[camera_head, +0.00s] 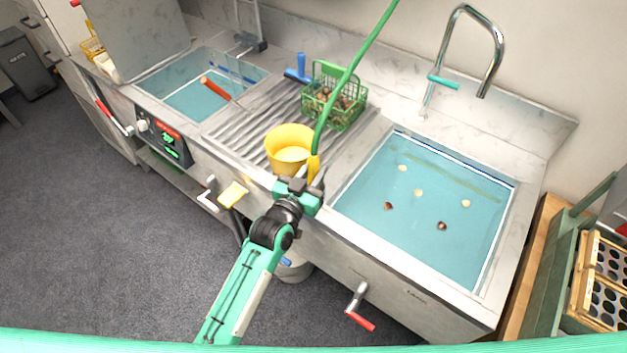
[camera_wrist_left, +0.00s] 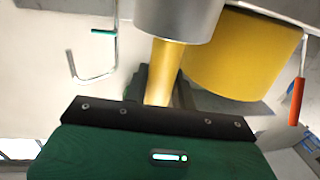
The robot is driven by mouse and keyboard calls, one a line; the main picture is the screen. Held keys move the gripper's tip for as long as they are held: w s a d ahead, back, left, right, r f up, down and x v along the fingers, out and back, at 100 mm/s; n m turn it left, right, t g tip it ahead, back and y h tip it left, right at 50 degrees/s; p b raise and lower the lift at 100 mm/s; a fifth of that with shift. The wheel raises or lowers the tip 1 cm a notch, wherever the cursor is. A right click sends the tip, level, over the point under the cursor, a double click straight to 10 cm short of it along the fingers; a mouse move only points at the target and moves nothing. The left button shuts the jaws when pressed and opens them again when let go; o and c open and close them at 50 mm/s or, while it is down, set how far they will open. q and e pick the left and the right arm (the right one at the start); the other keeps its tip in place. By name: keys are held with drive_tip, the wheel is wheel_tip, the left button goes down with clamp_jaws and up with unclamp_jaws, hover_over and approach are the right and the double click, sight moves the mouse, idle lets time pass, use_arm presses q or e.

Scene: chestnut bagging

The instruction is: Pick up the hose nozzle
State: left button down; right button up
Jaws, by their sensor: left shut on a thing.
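The hose nozzle (camera_head: 314,166) is yellow and hangs at the lower end of a green hose (camera_head: 352,68) that comes down from the top of the head view. My left gripper (camera_head: 300,187) is shut on the nozzle at the front edge of the counter. In the left wrist view the yellow nozzle (camera_wrist_left: 165,70) runs down from a grey cylinder (camera_wrist_left: 180,18) into the jaws; the fingertips are largely hidden there. My right gripper is in neither view.
A yellow bucket (camera_head: 290,150) stands on the ribbed drainboard just left of the nozzle. A green basket (camera_head: 335,103) of chestnuts is behind it. The right basin (camera_head: 425,240) holds water and several floating chestnuts. A faucet (camera_head: 470,50) rises behind it.

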use_arm(q)
drive_tip(key=shift+r, duration=0.45)
wheel_tip(320, 180, up, 19)
drive_tip(key=b, duration=0.1)
drive_tip(key=shift+b, duration=0.35)
drive_tip(key=shift+r, duration=0.1)
drive_tip(key=c, duration=1.7)
unclamp_jaws()
drive_tip(key=shift+c, duration=0.2)
clamp_jaws()
